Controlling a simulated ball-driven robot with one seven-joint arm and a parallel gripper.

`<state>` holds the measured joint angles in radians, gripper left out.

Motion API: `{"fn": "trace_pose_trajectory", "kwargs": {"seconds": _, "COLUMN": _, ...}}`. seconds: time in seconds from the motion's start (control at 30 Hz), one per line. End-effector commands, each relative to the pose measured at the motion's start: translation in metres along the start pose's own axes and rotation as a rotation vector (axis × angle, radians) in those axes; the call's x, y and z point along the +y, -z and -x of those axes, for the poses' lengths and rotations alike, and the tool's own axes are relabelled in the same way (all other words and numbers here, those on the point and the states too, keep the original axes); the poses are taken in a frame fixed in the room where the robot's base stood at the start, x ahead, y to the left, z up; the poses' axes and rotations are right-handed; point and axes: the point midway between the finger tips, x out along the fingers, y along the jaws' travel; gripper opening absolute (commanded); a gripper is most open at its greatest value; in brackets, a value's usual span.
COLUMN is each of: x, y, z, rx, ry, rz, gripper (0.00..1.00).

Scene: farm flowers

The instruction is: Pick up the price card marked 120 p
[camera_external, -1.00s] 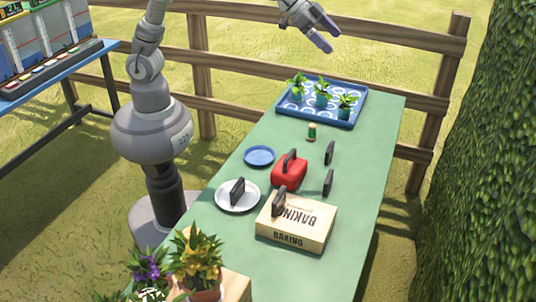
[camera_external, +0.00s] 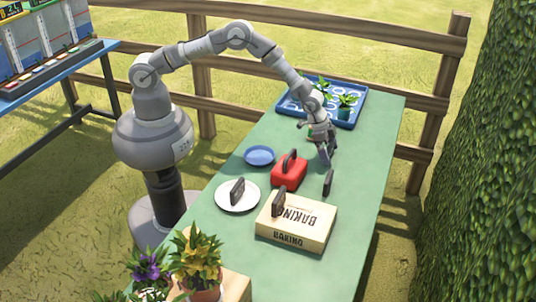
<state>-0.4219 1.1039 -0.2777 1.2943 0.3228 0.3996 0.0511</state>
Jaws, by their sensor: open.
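Several dark cards stand about the green table, seen from their dark sides; no marking can be read, so I cannot tell which is 120 p. One card (camera_external: 328,183) stands on the table right of the red container. Others stand on the white plate (camera_external: 220,200), the red container (camera_external: 288,176) and the baking box (camera_external: 306,222): the plate card (camera_external: 237,190), container card (camera_external: 289,162) and box card (camera_external: 278,203). My gripper (camera_external: 326,157) is open, pointing down low over the table behind the first card. It mostly hides another card there; I cannot tell if they touch.
A blue plate (camera_external: 259,155) lies left of the red container. A blue tray (camera_external: 352,116) with potted seedlings is at the far end, partly behind my arm. A flower pot (camera_external: 199,262) stands at the near end. The table's right side is clear.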

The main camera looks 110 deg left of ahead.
Motion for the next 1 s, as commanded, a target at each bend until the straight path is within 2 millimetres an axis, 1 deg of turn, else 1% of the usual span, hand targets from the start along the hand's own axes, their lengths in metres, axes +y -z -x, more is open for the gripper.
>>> {"fn": "trace_pose_trajectory", "kwargs": {"seconds": 0.03, "x": 0.000, "y": 0.000, "z": -0.005, "rx": 0.002, "ry": 0.000, "rz": 0.000, "gripper": 1.00}}
{"fn": "trace_pose_trajectory", "kwargs": {"seconds": 0.07, "x": 0.000, "y": 0.000, "z": -0.006, "rx": 0.002, "ry": 0.001, "rz": -0.001, "gripper": 1.00}}
{"fn": "trace_pose_trajectory", "kwargs": {"seconds": 0.27, "x": 0.000, "y": 0.001, "z": -0.006, "rx": 0.002, "ry": 0.001, "rz": -0.001, "gripper": 1.00}}
{"fn": "trace_pose_trajectory", "kwargs": {"seconds": 0.3, "x": 0.000, "y": 0.001, "z": -0.006, "rx": 0.001, "ry": 0.001, "rz": -0.001, "gripper": 0.98}}
{"fn": "trace_pose_trajectory", "kwargs": {"seconds": 0.37, "x": 0.000, "y": 0.001, "z": -0.006, "rx": 0.001, "ry": 0.001, "rz": -0.001, "gripper": 0.84}}
{"fn": "trace_pose_trajectory", "kwargs": {"seconds": 0.4, "x": 0.000, "y": 0.001, "z": -0.006, "rx": 0.001, "ry": 0.001, "rz": -0.001, "gripper": 0.75}}
{"fn": "trace_pose_trajectory", "kwargs": {"seconds": 0.43, "x": 0.000, "y": 0.001, "z": -0.006, "rx": 0.001, "ry": 0.001, "rz": -0.001, "gripper": 0.68}}
{"fn": "trace_pose_trajectory", "kwargs": {"seconds": 0.47, "x": 0.000, "y": 0.001, "z": -0.006, "rx": 0.001, "ry": 0.001, "rz": -0.001, "gripper": 0.64}}
{"fn": "trace_pose_trajectory", "kwargs": {"seconds": 0.7, "x": 0.000, "y": 0.002, "z": -0.004, "rx": 0.002, "ry": 0.001, "rz": -0.001, "gripper": 0.63}}
{"fn": "trace_pose_trajectory", "kwargs": {"seconds": 0.77, "x": 0.000, "y": 0.004, "z": 0.002, "rx": 0.002, "ry": 0.001, "rz": -0.001, "gripper": 0.63}}
{"fn": "trace_pose_trajectory", "kwargs": {"seconds": 0.83, "x": 0.000, "y": 0.009, "z": 0.013, "rx": 0.002, "ry": 0.001, "rz": 0.000, "gripper": 0.63}}
{"fn": "trace_pose_trajectory", "kwargs": {"seconds": 1.0, "x": 0.000, "y": 0.025, "z": 0.050, "rx": 0.004, "ry": 0.002, "rz": -0.002, "gripper": 0.63}}
